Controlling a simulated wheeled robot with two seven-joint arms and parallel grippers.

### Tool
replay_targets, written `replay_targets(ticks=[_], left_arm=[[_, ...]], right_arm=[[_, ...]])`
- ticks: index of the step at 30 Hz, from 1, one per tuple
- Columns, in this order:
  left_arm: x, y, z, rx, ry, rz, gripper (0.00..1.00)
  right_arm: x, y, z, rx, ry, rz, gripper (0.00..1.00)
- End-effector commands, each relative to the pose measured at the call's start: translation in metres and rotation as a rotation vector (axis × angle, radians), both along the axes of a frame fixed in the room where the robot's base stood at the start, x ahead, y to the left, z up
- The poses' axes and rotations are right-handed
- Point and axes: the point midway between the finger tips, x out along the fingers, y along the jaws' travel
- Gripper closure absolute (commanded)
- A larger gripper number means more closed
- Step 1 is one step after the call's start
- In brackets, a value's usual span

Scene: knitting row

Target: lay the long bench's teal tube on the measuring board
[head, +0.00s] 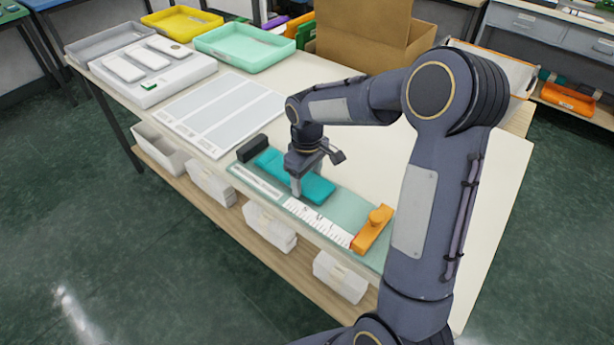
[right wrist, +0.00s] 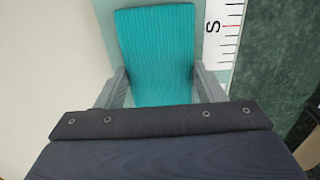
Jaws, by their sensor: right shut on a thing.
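The teal tube (head: 318,187) is a flat, ribbed knitted piece lying along the measuring board (head: 343,203). The board is pale green with a white ruler strip, a dark block at its far left end and an orange slider (head: 372,229) at its right end. My right gripper (head: 302,181) is over the board with its fingers on either side of the tube, shut on it. In the right wrist view the teal tube (right wrist: 155,55) sits between the two grey fingers, beside the ruler scale. Whether the tube touches the board under the gripper is hard to tell. My left gripper is not in view.
The board lies near the front edge of the long bench (head: 478,190). A white sheet with grey panels (head: 220,110) lies to its left. Yellow (head: 182,22), mint (head: 244,48) and grey trays and a cardboard box (head: 362,38) stand at the back. White bins sit on the shelf below.

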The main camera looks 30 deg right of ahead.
Motion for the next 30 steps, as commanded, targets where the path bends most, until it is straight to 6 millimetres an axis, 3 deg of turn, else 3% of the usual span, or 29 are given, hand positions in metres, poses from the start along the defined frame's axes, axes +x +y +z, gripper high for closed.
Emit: replay_targets(ticks=[3,4,9,20,23,30], left_arm=[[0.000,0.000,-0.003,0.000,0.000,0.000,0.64],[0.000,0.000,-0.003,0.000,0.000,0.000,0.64],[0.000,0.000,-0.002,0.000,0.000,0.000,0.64],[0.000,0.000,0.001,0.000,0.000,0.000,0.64],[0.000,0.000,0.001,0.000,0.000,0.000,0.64],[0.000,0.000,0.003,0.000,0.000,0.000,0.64]], right_arm=[[0.000,0.000,-0.004,0.000,0.000,0.000,0.59],[0.000,0.000,-0.004,0.000,0.000,0.000,0.36],[0.000,0.000,-0.003,0.000,0.000,0.000,0.16],[0.000,0.000,0.004,-0.001,-0.001,0.000,0.16],[0.001,0.000,0.017,-0.001,-0.004,0.000,0.16],[0.001,0.000,0.070,0.000,-0.005,-0.001,0.16]])
